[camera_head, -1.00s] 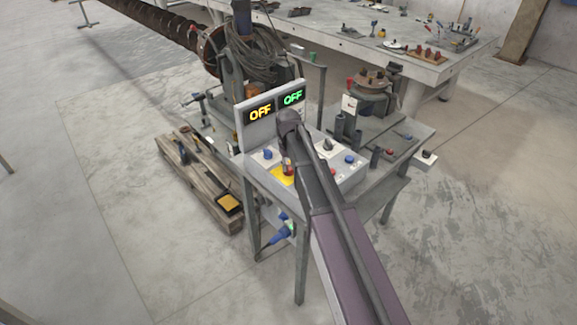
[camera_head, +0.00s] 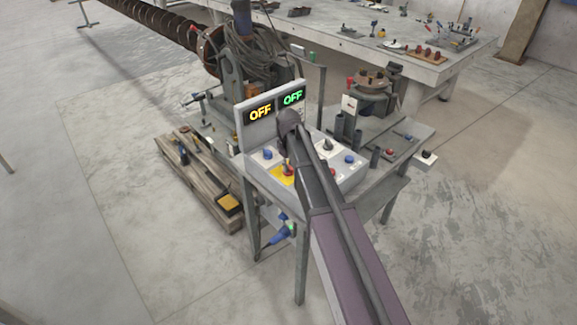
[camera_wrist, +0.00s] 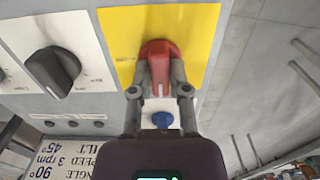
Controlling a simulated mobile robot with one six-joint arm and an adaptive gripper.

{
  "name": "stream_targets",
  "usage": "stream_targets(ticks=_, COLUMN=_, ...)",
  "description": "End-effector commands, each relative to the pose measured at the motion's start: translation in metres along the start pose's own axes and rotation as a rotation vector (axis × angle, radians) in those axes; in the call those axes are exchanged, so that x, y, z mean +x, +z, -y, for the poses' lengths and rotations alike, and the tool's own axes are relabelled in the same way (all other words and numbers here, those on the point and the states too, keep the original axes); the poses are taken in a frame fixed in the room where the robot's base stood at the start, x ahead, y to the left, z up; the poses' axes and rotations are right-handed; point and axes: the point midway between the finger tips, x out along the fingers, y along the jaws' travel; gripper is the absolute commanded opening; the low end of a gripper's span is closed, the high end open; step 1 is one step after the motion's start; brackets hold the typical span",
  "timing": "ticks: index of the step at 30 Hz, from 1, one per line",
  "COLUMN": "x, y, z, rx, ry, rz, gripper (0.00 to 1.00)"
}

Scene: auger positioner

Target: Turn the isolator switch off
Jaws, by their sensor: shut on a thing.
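The isolator switch is a red knob (camera_wrist: 160,58) on a yellow plate (camera_wrist: 204,28) in the wrist view. My gripper (camera_wrist: 160,84) has its two fingers on either side of the knob and is shut on it. The knob's white mark points toward my gripper. In the head view the red knob (camera_head: 289,170) shows beside my arm on the yellow plate (camera_head: 281,179) of the control box, and my fingers are largely hidden. The display panel (camera_head: 251,135) behind reads OFF in yellow and OFF in green.
A black rotary knob (camera_wrist: 55,70) is left of the yellow plate in the wrist view, and a blue button (camera_wrist: 162,120) is close below my fingers. The control box (camera_head: 345,179) stands on a metal table. A wooden pallet (camera_head: 205,180) lies on the floor to the left.

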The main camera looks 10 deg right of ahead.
Motion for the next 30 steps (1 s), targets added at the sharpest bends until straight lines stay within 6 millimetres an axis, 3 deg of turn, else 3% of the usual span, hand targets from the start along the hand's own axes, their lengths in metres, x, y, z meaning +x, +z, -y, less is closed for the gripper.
stream_targets(ticks=2, x=0.0001, y=-0.0007, z=0.0008, rx=-0.002, ry=-0.002, rz=-0.002, gripper=0.00)
stream_targets(ticks=3, x=0.0001, y=-0.0007, z=0.0008, rx=-0.002, ry=-0.002, rz=-0.002, gripper=0.32)
stream_targets(ticks=6, x=0.0001, y=-0.0006, z=0.0007, rx=-0.002, ry=-0.001, rz=-0.001, gripper=0.57)
stream_targets(ticks=21, x=0.0000, y=-0.0001, z=0.0002, rx=0.011, ry=0.000, rz=0.000, gripper=0.57)
stream_targets(ticks=30, x=0.0000, y=-0.0001, z=0.0001, rx=0.113, ry=0.000, rz=0.000, gripper=0.57)
